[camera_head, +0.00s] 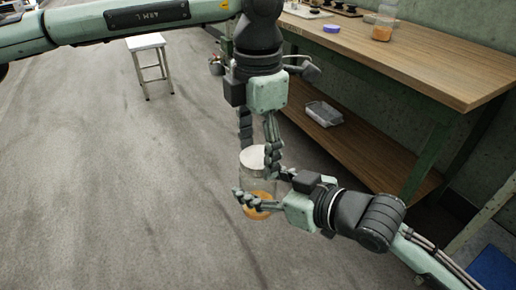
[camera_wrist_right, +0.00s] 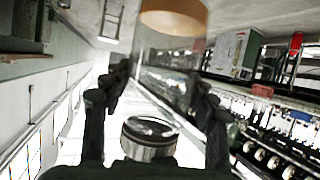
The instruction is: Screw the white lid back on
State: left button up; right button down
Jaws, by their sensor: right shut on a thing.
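A clear jar (camera_head: 258,186) with orange contents at its bottom is held upright off the floor in the head view. The white lid (camera_head: 252,157) sits at its top; whether it is threaded on cannot be seen. My right gripper (camera_head: 256,196) is shut around the jar's lower part from the right. The right wrist view shows the glass jar (camera_wrist_right: 168,62) between the two dark fingers, its orange end at the top. My left gripper (camera_head: 258,148) points down from above, its spread fingers on either side of the lid; whether they press on it is unclear.
A wooden workbench (camera_head: 440,70) stands at the right, with a purple lid (camera_head: 331,28) and another jar with orange contents (camera_head: 382,30) on it. A grey tray (camera_head: 323,113) lies on its lower shelf. A white stool (camera_head: 147,42) stands behind left. The left floor is clear.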

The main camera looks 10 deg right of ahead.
pick_arm(q)
jog(key=shift+o, duration=0.9)
jog(key=shift+r, duration=0.15)
notch_tip(320, 180, up, 12)
